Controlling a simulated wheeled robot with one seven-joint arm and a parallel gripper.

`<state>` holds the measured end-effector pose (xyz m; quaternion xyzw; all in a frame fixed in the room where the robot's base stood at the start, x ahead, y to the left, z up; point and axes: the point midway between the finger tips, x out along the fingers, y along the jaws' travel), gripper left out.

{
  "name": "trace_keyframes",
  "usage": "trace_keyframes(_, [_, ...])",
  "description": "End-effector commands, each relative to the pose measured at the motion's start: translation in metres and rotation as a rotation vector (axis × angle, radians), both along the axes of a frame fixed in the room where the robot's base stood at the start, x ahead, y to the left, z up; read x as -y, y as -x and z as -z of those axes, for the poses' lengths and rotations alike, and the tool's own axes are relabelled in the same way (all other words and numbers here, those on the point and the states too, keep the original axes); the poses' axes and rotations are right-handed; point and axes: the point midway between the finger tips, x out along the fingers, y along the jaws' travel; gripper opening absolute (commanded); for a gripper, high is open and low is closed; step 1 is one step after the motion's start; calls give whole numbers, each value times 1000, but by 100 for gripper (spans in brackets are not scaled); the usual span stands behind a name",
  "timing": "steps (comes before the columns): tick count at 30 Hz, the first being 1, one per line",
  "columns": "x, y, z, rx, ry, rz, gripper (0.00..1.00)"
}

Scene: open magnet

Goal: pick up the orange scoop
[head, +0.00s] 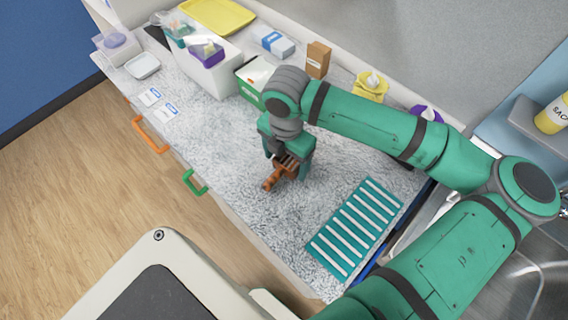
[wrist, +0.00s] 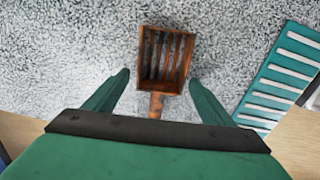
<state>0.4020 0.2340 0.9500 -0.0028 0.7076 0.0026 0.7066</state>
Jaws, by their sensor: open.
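The orange scoop (head: 272,181) lies on the speckled grey counter (head: 225,150), in the head view partly hidden under my gripper. In the wrist view the scoop (wrist: 166,62) shows its slotted square basket at the far side, with its handle running back toward my gripper. My gripper (head: 289,166) points down over the scoop and is open. In the wrist view the two green fingers of my gripper (wrist: 157,88) stand apart, one on each side of the scoop's handle and lower basket. I cannot tell how high the fingertips are above the counter.
A teal slatted mat (head: 318,243) lies right of the scoop, near a sink (head: 520,270). A green-and-white box (head: 250,88), a brown box (head: 318,60), a yellow container (head: 371,84) and a white bin (head: 205,75) stand at the back.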

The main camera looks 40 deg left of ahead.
Motion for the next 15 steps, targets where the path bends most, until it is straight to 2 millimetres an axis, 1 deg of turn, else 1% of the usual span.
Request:
trace_keyframes(3, [0,0,9,1,1,0,77])
trace_keyframes(10, [-3,2,10,1,0,-7,77])
trace_keyframes(11, [-3,2,10,1,0,-8,74])
trace_keyframes(12, [-3,2,10,1,0,-8,65])
trace_keyframes(14, [-3,2,10,1,0,-9,50])
trace_keyframes(15, [-3,2,10,1,0,-9,41])
